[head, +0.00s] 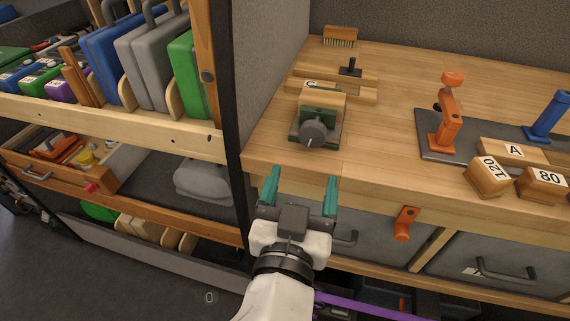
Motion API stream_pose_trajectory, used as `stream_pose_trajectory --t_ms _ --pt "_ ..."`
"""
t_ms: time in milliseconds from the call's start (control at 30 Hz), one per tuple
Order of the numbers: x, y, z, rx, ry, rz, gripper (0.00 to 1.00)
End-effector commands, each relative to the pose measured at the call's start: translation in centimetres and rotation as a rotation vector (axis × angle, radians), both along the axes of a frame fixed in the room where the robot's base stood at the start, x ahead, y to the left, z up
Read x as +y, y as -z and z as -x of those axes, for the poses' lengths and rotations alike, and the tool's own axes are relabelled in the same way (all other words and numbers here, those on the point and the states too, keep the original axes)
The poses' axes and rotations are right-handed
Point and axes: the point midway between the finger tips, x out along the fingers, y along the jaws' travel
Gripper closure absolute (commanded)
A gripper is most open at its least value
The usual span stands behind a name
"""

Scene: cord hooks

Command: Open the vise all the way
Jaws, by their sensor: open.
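The vise (322,122) is a small green one with a dark round knob (313,133) on its front. It sits on the wooden bench near the front left edge. A light wooden piece lies over or in its top, next to a wooden strip marked with a letter; I cannot tell how far apart its jaws are. My gripper (304,190) has two teal fingers, spread apart with nothing between them. It is in front of the bench edge, below the vise in the picture, and apart from the knob.
A brush (340,36) and a black clamp handle (350,67) are behind the vise. An orange-handled tool (447,110) stands to the right, near blocks marked 120 (488,178) and 80 (542,184). A dark post and partition border the left. Bench between vise and orange tool is clear.

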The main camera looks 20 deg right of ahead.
Motion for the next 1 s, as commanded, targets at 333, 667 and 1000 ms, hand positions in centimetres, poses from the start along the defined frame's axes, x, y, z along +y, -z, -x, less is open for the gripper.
stream_pose_trajectory --t_ms 333,667,1000 --pt "-2.6 -0.2 -3.8 -0.002 0.005 -0.001 0.23" --pt "-5.3 -0.1 -8.1 -0.002 0.003 -0.001 0.23" --pt "-5.8 -0.1 -9.1 -0.001 0.001 -0.002 0.23"
